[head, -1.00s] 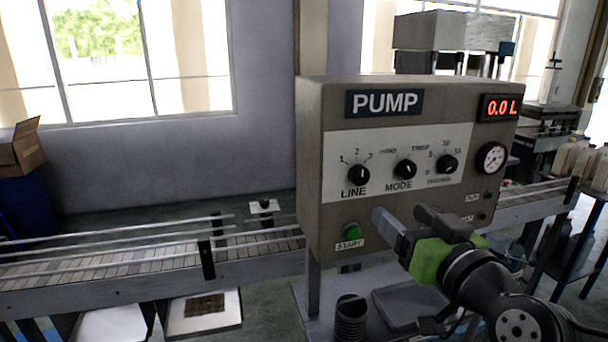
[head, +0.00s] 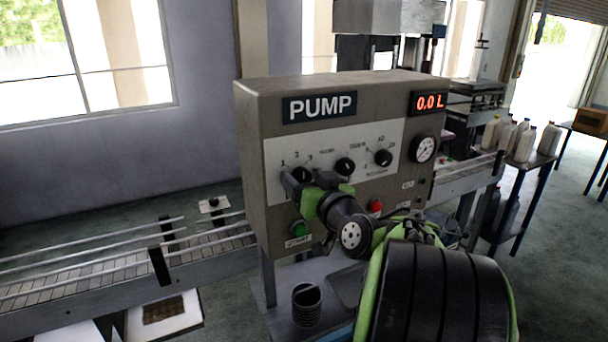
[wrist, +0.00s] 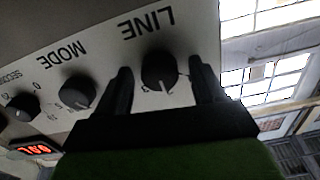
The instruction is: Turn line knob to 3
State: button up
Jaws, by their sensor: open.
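The pump panel (head: 250,150) carries a black LINE knob (head: 300,174) at its left, with positions 1, 2 and 3 marked above it. In the wrist view, which is upside down, the LINE knob (wrist: 158,68) stands between my two dark fingers, with gaps on both sides. Its white pointer mark points toward the numbers, but which number cannot be told. My gripper (head: 308,181) is open in front of the knob and partly covers it and its label. My gripper also shows in the wrist view (wrist: 162,90).
The MODE knob (head: 345,166) and a third knob (head: 383,158) sit right of LINE. A green START button (head: 299,228) is below, and a red button (head: 375,205) is lower right. The display (head: 430,102) reads 0.0 L. A conveyor (head: 110,265) runs behind at left.

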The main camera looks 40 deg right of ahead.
jog(key=c, duration=1.1)
jog(key=shift+o, duration=0.2)
jog(key=shift+m, duration=0.4)
jog(key=m, duration=0.3)
jog(key=shift+m+b, duration=0.3)
jog(key=shift+m, duration=2.2)
jog(key=o, duration=1.1)
jog(key=shift+c, duration=0.2)
jog(key=shift+s, duration=0.1)
